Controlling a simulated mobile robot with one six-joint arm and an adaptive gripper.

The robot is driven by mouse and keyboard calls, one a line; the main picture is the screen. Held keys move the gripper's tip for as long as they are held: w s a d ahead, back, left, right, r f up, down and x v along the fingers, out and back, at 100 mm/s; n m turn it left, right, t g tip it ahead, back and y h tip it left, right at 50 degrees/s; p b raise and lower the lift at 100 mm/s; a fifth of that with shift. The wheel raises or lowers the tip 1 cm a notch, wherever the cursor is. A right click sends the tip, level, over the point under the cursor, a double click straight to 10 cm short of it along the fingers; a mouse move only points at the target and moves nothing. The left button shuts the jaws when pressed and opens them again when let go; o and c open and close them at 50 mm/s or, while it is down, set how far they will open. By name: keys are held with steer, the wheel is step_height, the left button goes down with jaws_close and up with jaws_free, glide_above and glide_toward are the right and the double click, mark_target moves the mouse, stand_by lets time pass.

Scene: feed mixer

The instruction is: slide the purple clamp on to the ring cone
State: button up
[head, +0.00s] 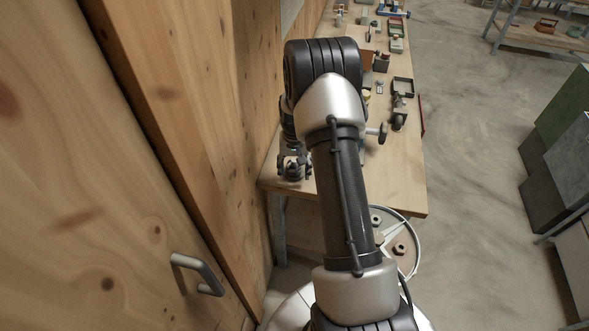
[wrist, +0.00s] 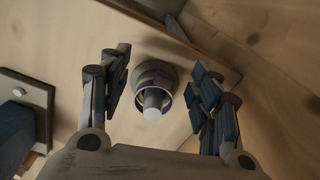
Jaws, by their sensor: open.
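My gripper (wrist: 160,92) is open in the wrist view, with one finger on each side of a round, ring-shaped part (wrist: 166,75). This part has a greyish outside with faint purple and green tints at its rim. A pale, blunt peg (wrist: 152,104) stands in its middle. The fingers look apart from it on both sides. I cannot tell for sure which of this is the purple clamp and which is the ring cone. In the head view my gripper (head: 294,165) is low over the near left corner of the bench, and what is between its fingers is too small to tell.
The wooden bench (head: 400,185) runs away from me along a wooden wall (head: 235,70), with several tools and parts farther back. A blue thing on a dark plate (wrist: 32,88) is at the left in the wrist view. Open floor (head: 470,180) lies right of the bench.

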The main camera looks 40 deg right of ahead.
step_height(320, 180, up, 12)
steer(key=s+a+r+n+t+b, duration=0.1)
steer(key=s+a+r+n, duration=0.15)
steer(key=a+r, duration=0.65)
steer(key=s+a+r+t+b, duration=0.1)
steer(key=s+a+r+b, duration=0.1)
steer(key=s+a+r, duration=0.45)
steer(key=s+a+n+t+b, duration=0.1)
steer(key=s+a, duration=0.3)
steer(key=s, duration=0.5)
steer(key=s+a+n+t, duration=0.1)
steer(key=s+a+n, duration=0.2)
steer(key=s, duration=0.5)
steer(key=shift+s+a+f+t+b, duration=0.2)
steer(key=shift+s+a+t+b, duration=0.15)
steer(key=shift+a, duration=0.3)
steer(key=shift+n, duration=0.25)
